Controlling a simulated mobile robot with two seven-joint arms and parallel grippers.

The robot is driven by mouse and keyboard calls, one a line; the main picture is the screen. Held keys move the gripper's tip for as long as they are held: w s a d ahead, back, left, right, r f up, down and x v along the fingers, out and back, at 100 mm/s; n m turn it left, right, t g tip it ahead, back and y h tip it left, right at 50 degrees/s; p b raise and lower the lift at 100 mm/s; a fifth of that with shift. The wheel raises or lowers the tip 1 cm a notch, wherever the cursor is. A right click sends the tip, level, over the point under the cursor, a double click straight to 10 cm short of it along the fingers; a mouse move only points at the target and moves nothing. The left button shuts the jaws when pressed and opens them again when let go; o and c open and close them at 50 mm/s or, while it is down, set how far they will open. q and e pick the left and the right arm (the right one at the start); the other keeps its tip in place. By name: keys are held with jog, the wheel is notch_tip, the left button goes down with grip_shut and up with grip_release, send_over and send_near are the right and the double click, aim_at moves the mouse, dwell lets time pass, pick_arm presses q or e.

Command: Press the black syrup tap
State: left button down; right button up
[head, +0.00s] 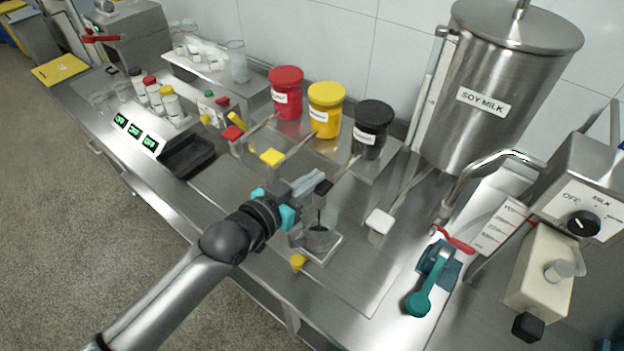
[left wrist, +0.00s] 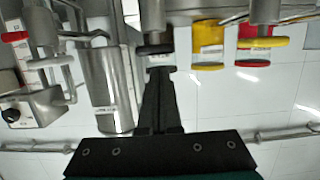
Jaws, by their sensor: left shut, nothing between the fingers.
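The black syrup jar (head: 371,130) stands on a steel shelf, right of the yellow jar. A metal tap arm runs from it toward the front left and ends in a black block (head: 323,187). My left gripper (head: 312,182) is shut and empty, its fingertips at or very near that black block; contact is not certain. Below is a clear cup (head: 318,238) on a small steel stand, with a thin dark streak between tap and cup. In the left wrist view, the shut fingers (left wrist: 160,78) point at the black tap area and hide part of it. My right gripper is not in view.
The yellow jar (head: 325,108) and red jar (head: 286,92) stand left, with yellow (head: 272,157) and red (head: 233,133) tap ends. The soy milk tank (head: 490,85) is at the right. A white-ended lever (head: 380,221) and teal handle (head: 420,300) lie right of the cup.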

pick_arm(q)
jog(key=r+v, duration=0.1)
jog(key=v, duration=0.9)
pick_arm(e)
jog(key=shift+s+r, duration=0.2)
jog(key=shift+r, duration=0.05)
pick_arm(q)
jog(key=shift+s+d, duration=0.1)
dwell(1.3)
